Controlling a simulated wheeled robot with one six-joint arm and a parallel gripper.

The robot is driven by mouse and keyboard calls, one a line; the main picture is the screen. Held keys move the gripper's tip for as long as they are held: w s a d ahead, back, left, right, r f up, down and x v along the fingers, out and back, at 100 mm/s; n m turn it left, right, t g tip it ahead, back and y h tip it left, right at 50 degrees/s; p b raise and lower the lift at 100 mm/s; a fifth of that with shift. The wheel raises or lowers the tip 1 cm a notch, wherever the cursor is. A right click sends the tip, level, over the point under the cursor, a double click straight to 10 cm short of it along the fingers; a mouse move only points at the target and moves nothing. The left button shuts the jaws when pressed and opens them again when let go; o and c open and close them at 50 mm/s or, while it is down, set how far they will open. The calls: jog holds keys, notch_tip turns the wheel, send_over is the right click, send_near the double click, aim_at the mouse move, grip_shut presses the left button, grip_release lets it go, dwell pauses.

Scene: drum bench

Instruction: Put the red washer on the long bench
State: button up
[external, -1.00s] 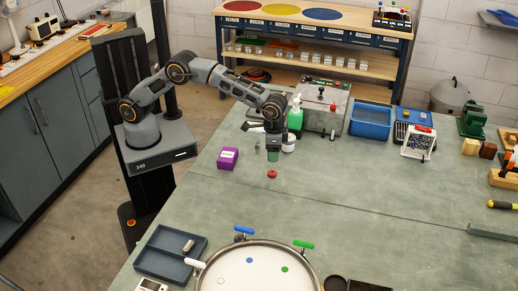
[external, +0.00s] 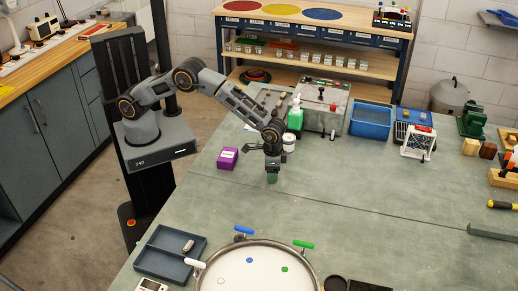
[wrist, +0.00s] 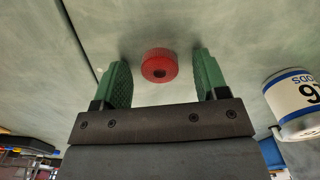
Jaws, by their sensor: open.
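My gripper (wrist: 160,80) is open, with one green finger on each side of the washer and a gap to both. In the external view my gripper (external: 272,178) points down low over the bench and hides the washer. The long bench (external: 340,205) is perhaps this large green-grey top; the pictures do not name it.
A purple box (external: 228,158) stands left of my gripper. A white tub with a blue label (wrist: 295,103) stands close on the right in the wrist view. A green bottle (external: 295,118) and a blue bin (external: 371,121) stand behind. A round drum (external: 258,275) with coloured handles is in front.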

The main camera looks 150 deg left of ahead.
jog(key=c, duration=1.1)
jog(key=shift+r, duration=0.1)
jog(key=shift+r, duration=0.55)
jog(key=s+d+r+b, duration=0.3)
jog(key=s+d+r, duration=0.5)
jog(key=s+r, duration=0.3)
jog(key=shift+d+r+b, duration=0.3)
jog(key=shift+r+b, duration=0.05)
